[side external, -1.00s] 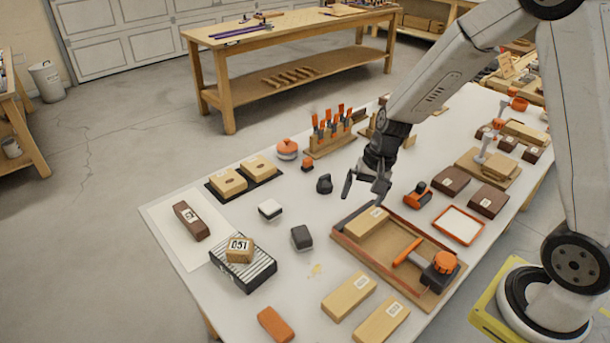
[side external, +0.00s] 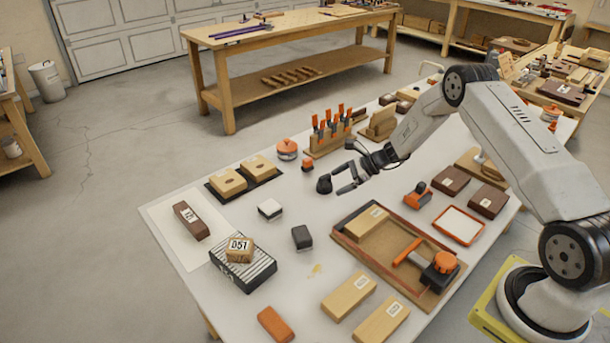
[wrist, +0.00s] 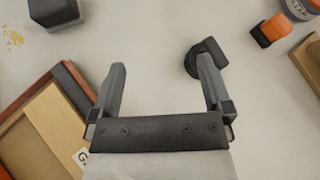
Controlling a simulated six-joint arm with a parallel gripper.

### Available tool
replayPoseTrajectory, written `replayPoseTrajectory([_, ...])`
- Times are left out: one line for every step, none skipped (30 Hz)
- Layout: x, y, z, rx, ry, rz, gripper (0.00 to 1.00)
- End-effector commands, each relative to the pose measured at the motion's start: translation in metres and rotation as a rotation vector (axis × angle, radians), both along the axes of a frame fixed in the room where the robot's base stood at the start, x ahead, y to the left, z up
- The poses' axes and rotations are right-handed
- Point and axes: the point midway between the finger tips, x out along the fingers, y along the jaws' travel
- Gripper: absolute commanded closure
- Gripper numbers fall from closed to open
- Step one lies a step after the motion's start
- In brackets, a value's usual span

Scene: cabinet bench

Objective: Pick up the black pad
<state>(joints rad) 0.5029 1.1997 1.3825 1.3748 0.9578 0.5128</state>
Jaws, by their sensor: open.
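A black block with a pale lower edge (side external: 301,237), which looks like the black pad, lies on the white bench left of the wooden tray. It also shows cut off at the top left of the wrist view (wrist: 55,12). My gripper (side external: 340,180) is open and empty, tilted to the left above the bench, behind and right of the block. In the wrist view my gripper (wrist: 161,65) has bare bench between its fingers. A black knobbed piece (side external: 324,184) is close to the fingertips; in the wrist view the right finger partly covers it (wrist: 212,50). I cannot tell whether they touch.
The wooden tray (side external: 344,240) holds a wood block and an orange-black tool. A white-topped block (side external: 270,208), a striped box (side external: 243,272) and an orange block (side external: 275,324) lie around the pad. A rack of orange-handled tools (side external: 328,145) stands behind. Bare bench surrounds the pad.

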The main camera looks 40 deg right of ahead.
Motion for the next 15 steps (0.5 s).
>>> replayPoseTrajectory([0.004,-0.011,-0.009,0.044,-0.004,-0.054,0.00])
replayPoseTrajectory([0.006,-0.016,-0.013,0.070,-0.007,-0.082,0.00])
replayPoseTrajectory([0.009,-0.023,-0.017,0.102,-0.012,-0.119,0.00])
replayPoseTrajectory([0.011,-0.027,-0.020,0.123,-0.017,-0.143,0.00])
replayPoseTrajectory([0.012,-0.032,-0.023,0.145,-0.021,-0.166,0.00])
replayPoseTrajectory([0.014,-0.037,-0.026,0.171,-0.027,-0.195,0.00])
replayPoseTrajectory([0.015,-0.041,-0.028,0.188,-0.031,-0.214,0.00])
replayPoseTrajectory([0.016,-0.045,-0.030,0.203,-0.036,-0.230,0.00])
replayPoseTrajectory([0.017,-0.048,-0.032,0.221,-0.040,-0.249,0.00])
replayPoseTrajectory([0.018,-0.051,-0.033,0.231,-0.043,-0.260,0.00])
replayPoseTrajectory([0.019,-0.053,-0.034,0.240,-0.046,-0.270,0.00])
replayPoseTrajectory([0.019,-0.055,-0.035,0.250,-0.048,-0.281,0.00])
replayPoseTrajectory([0.019,-0.056,-0.036,0.256,-0.051,-0.287,0.00])
replayPoseTrajectory([0.020,-0.057,-0.036,0.259,-0.052,-0.290,0.00])
replayPoseTrajectory([0.020,-0.058,-0.036,0.263,-0.053,-0.294,0.00])
